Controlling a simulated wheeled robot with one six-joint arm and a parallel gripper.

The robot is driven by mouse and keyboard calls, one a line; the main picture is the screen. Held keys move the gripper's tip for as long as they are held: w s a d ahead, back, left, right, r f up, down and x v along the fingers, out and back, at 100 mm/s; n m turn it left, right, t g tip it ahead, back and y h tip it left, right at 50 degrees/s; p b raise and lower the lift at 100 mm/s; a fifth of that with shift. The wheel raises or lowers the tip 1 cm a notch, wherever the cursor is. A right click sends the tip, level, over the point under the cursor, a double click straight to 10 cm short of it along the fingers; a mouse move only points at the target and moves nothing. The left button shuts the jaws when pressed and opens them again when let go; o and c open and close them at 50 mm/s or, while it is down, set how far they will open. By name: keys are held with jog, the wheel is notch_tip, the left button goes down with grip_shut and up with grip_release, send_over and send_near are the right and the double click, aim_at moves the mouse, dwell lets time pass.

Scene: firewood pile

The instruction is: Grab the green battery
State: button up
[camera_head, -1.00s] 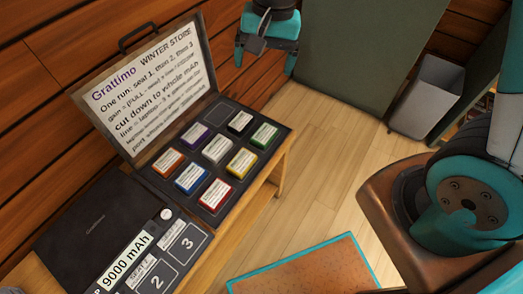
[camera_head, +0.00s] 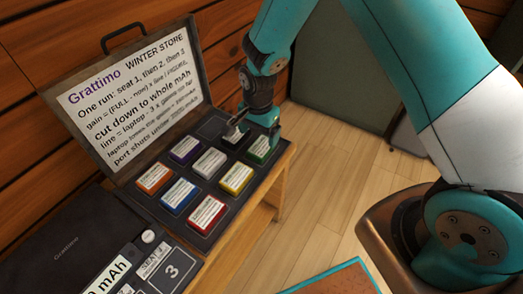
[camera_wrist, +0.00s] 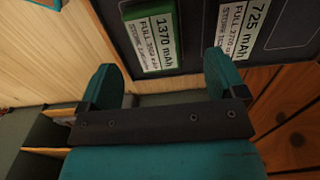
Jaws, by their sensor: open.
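The green battery (camera_head: 260,149) sits in the far right slot of the open case (camera_head: 237,204), partly covered by my gripper (camera_head: 254,136) in the head view. In the wrist view the green battery (camera_wrist: 152,38), labelled 1370 mAh, lies ahead of my open gripper (camera_wrist: 161,68), between the lines of its two fingers. The fingers are apart and empty. A black battery (camera_head: 233,139), labelled 725 mAh, is the neighbour; it shows in the wrist view (camera_wrist: 237,27) beyond the right fingertip.
The case also holds purple (camera_head: 186,149), white (camera_head: 209,162), orange (camera_head: 154,178), blue (camera_head: 178,195), yellow (camera_head: 236,178) and red (camera_head: 207,214) batteries. Its raised lid (camera_head: 128,94) carries printed text. A dark laptop-like unit (camera_head: 75,245) with numbered slots lies in front.

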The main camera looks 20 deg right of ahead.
aim_at(262, 146)
jog(key=f, duration=0.2)
jog(key=f+b, duration=0.1)
jog(key=f, duration=0.2)
jog(key=shift+s+d+f, duration=0.1)
jog(key=shift+d+f, duration=0.2)
jog(key=shift+d, duration=0.1)
jog(key=shift+r, duration=0.1)
jog(key=c, duration=1.1)
jog(key=shift+o, duration=0.2)
